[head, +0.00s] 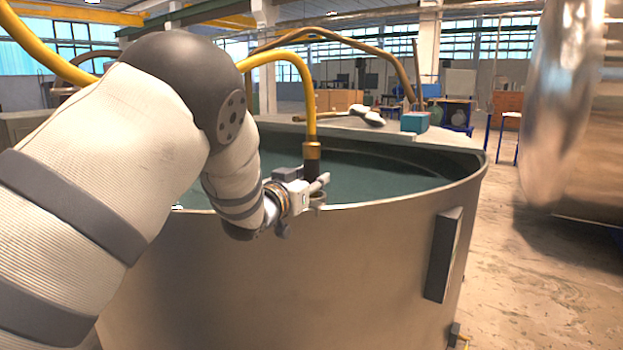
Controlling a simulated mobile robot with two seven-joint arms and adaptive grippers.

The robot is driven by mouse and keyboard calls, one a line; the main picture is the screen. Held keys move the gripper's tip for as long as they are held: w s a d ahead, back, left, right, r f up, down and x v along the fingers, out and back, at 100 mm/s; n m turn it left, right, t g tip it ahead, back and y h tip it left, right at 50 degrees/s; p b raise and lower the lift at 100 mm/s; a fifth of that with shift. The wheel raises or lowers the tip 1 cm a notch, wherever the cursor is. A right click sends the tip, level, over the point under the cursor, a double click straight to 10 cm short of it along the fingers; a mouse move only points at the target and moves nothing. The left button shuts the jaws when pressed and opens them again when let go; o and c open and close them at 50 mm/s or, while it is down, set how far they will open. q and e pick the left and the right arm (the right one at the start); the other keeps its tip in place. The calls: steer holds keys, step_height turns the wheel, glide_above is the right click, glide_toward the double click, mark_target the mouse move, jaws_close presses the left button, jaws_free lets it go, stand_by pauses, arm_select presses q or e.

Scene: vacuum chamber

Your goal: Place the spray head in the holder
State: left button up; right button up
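The spray head (311,168) is a dark, roughly upright piece under a brass collar, at the end of a yellow hose (300,62) that arches down from above. It is at the near rim of a large round metal tank. My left gripper (320,184) is right at its lower part, with a light finger in front of it. I cannot tell whether the fingers grip it. A small ring-like piece (318,198), perhaps the holder, shows at the rim just below; the gripper hides much of this area, so I cannot tell how the head sits in it. My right gripper is out of view.
The tank (350,265) holds dark green liquid (385,178). A black-and-white tool (368,116) and a teal box (414,122) are on its far flat top. A shiny metal cylinder (560,100) stands at the right. Open floor (530,290) lies to the tank's right.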

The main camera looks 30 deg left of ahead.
arm_select(q)
steer(key=shift+o, duration=0.4)
steer(key=shift+r, duration=0.1)
